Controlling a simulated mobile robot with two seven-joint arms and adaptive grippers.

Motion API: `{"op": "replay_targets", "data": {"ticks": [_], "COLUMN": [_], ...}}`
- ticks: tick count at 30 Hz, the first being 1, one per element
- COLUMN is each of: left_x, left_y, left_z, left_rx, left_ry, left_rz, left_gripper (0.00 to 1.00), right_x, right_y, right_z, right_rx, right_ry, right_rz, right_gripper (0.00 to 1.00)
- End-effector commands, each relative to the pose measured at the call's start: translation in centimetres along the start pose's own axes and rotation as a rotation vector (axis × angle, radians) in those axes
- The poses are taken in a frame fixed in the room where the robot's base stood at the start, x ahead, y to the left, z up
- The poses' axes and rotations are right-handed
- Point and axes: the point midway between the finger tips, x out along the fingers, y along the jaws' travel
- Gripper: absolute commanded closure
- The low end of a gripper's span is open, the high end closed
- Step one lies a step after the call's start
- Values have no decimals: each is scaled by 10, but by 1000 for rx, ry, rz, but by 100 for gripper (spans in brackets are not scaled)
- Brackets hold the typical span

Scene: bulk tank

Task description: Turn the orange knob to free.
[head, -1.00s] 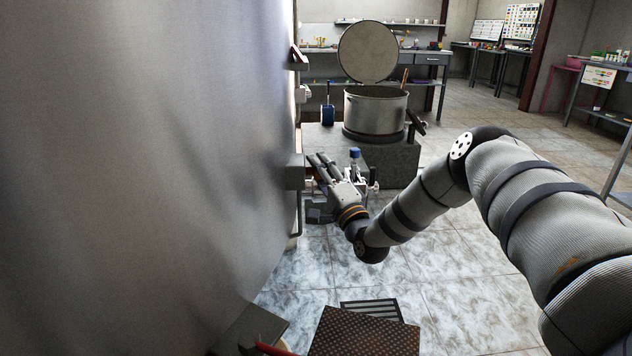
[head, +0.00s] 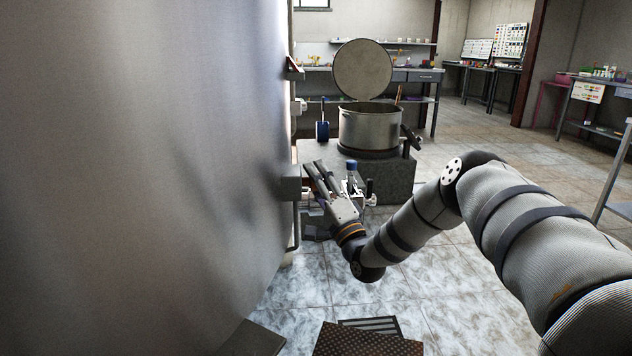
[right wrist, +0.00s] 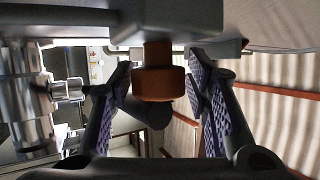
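The orange knob (right wrist: 158,83) hangs below a grey housing (right wrist: 170,17) in the right wrist view. My right gripper (right wrist: 160,75) has its two purple-padded fingers on either side of the knob. The fingers are apart; the left one looks very close to the knob, and I cannot tell whether it touches. In the head view my right gripper (head: 315,168) is beside a grey box (head: 291,184) on the tank wall, and the knob cannot be made out there. My left gripper is not in view.
The large metal tank (head: 140,170) fills the left side of the head view. Ahead stands a pot (head: 370,128) with a raised lid on a grey block (head: 390,178). A patterned brown plate (head: 365,342) lies low in front. Tiled floor is open to the right.

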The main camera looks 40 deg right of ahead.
Motion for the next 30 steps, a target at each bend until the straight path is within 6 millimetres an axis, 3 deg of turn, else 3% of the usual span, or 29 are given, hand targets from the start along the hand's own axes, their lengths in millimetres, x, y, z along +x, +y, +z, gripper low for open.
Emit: {"op": "replay_targets", "data": {"ticks": [11, 21, 25, 30], "left_x": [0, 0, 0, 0], "left_y": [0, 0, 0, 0], "left_z": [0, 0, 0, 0], "left_rx": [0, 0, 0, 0], "left_ry": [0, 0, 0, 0], "left_rz": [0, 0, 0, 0], "left_gripper": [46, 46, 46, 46], "right_x": [-7, -92, -113, -121], "right_y": [1, 1, 1, 0], "right_z": [0, 0, 0, 0], "right_rx": [0, 2, 0, 1], "right_ry": [0, 0, -1, 0], "right_rz": [4, 6, 4, 2], "right_gripper": [46, 46, 46, 46]}}
